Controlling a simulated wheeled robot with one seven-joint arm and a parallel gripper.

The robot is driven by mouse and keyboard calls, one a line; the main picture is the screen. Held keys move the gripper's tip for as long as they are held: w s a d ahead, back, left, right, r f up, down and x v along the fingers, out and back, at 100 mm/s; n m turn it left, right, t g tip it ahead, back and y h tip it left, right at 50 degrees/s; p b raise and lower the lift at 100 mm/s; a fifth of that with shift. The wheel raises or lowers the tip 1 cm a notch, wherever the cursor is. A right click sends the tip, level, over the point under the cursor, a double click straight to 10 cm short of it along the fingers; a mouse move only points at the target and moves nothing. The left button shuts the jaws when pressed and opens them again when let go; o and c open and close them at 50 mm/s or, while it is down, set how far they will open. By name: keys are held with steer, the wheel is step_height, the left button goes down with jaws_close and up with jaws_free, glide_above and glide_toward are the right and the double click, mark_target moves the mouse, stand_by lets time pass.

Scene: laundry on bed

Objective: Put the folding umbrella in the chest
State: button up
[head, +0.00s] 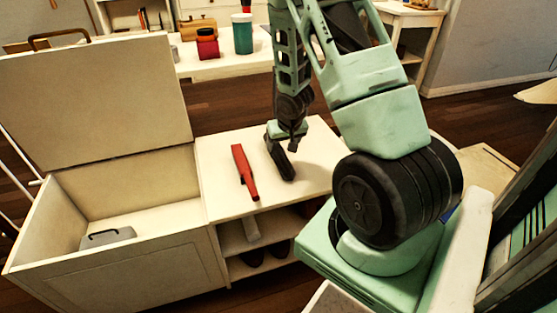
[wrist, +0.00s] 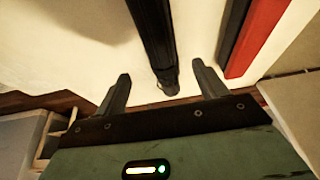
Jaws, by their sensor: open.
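A long black object (head: 279,159), which looks like the folding umbrella, lies on the white cabinet top. In the wrist view the black umbrella (wrist: 152,35) runs between my fingers, its near end close to them. My gripper (head: 291,143) is just above it at its far end; the wrist view shows the gripper (wrist: 161,76) open, with a finger on each side. Contact cannot be told. The chest (head: 130,262) stands at the left with its lid (head: 100,95) raised. A grey item with a handle (head: 109,237) lies inside it.
A red long object (head: 243,172) lies beside the umbrella, also close to my right finger in the wrist view (wrist: 258,35). Open shelves below hold a few items. A table behind carries a red container (head: 207,44) and a teal one (head: 242,35). The chest interior has free room.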

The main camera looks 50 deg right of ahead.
mark_target(280, 151)
steer(key=b+x, duration=0.2)
steer(key=x, duration=0.5)
steer(key=shift+w+f, duration=0.15)
steer(key=shift+w, duration=0.1)
steer(key=c, duration=1.4)
